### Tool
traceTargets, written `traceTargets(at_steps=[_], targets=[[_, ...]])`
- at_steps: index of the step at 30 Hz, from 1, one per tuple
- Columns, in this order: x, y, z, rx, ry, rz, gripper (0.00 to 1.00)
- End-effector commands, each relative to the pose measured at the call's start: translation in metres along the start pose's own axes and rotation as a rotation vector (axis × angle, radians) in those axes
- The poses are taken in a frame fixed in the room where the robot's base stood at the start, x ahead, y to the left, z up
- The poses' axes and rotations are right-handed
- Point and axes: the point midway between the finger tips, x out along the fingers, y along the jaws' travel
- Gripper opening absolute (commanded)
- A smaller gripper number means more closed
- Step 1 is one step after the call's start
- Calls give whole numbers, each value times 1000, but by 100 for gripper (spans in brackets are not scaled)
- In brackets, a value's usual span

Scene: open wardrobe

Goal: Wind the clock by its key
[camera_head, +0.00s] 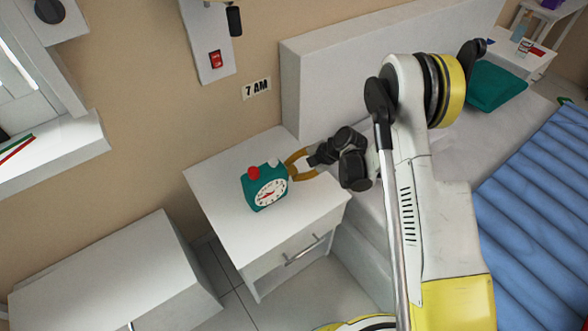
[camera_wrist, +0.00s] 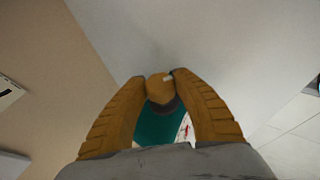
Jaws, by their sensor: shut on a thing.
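The teal clock (camera_head: 258,200) stands on the white bedside cabinet, with its white dial towards the camera and a red and a pale knob on top. My gripper (camera_head: 289,170) reaches it from the right, its orange fingers at the clock's side. In the wrist view my gripper (camera_wrist: 160,84) is shut on a small rounded tan piece, which I take for the key (camera_wrist: 159,91). The teal clock body (camera_wrist: 156,128) and a sliver of its dial show behind it, between the fingers. In the head view the key is hidden by the fingers and the clock.
The white bedside cabinet (camera_head: 222,203) has free top around the clock and a drawer handle (camera_head: 303,250) in front. The bed with a blue cover (camera_head: 530,215) lies to the right.

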Motion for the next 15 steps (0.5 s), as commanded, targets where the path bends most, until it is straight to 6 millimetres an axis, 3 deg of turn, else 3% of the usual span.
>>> traceTargets(at_steps=[15], targets=[[1, 1, 0, 161, 0, -398, 3]])
